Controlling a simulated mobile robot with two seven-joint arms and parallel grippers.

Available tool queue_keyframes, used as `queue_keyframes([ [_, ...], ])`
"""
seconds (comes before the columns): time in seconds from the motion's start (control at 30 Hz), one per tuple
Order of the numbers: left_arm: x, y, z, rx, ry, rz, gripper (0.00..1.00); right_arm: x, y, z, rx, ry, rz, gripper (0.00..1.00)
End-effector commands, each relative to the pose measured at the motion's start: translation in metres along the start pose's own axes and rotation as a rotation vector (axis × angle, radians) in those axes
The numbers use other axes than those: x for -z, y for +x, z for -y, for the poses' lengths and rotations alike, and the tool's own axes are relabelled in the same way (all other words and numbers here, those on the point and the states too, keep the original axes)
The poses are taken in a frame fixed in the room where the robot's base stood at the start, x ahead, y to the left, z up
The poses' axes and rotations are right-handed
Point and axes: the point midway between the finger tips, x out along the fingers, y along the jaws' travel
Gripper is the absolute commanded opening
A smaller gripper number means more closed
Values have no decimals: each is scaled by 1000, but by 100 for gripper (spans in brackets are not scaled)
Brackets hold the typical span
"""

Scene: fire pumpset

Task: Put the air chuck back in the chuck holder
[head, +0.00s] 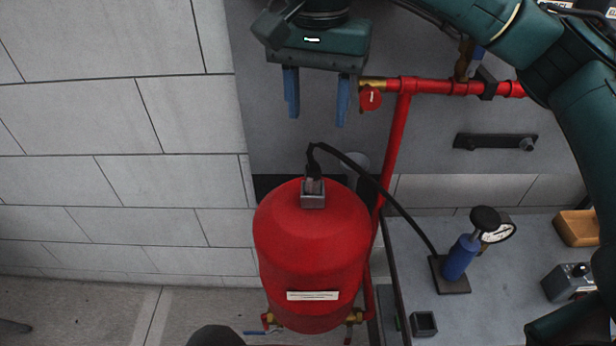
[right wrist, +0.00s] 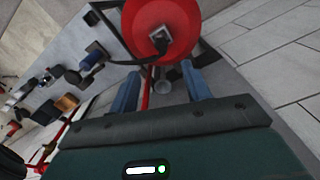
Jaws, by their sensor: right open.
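The air chuck (head: 314,165) is a small black fitting standing on a grey metal block (head: 313,198) on top of the red tank (head: 311,250). A black hose runs from it to the blue hand pump (head: 462,256). The chuck also shows on the tank in the right wrist view (right wrist: 160,42). A small dark square open cup (head: 424,323) at the bench's front left may be the chuck holder; I cannot be sure. My right gripper (head: 316,103) is open and empty above the tank, apart from the chuck. My left gripper is not in view.
A red pipe (head: 397,135) rises behind the tank, with a red round tag (head: 370,99) near my right gripper. A gauge (head: 498,231), wooden tray (head: 578,228) and grey box (head: 566,283) stand on the bench at right. The area left of the tank is clear.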

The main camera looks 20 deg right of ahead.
Motion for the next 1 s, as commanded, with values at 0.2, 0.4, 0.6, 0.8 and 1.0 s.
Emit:
queue_keyframes([
  [0.2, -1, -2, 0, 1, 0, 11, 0, -2, 43, 0, -2, -1, 6, 48],
  [0.4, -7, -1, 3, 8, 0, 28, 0, -2, 64, 1, 2, 1, 6, 48],
  [0.6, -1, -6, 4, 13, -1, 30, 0, -4, 82, 2, -1, 0, 8, 48],
  [0.8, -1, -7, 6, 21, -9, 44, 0, -5, 111, 3, 1, 1, 7, 48],
  [1.0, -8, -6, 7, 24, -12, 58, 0, -5, 119, 4, 3, 0, 6, 48],
])
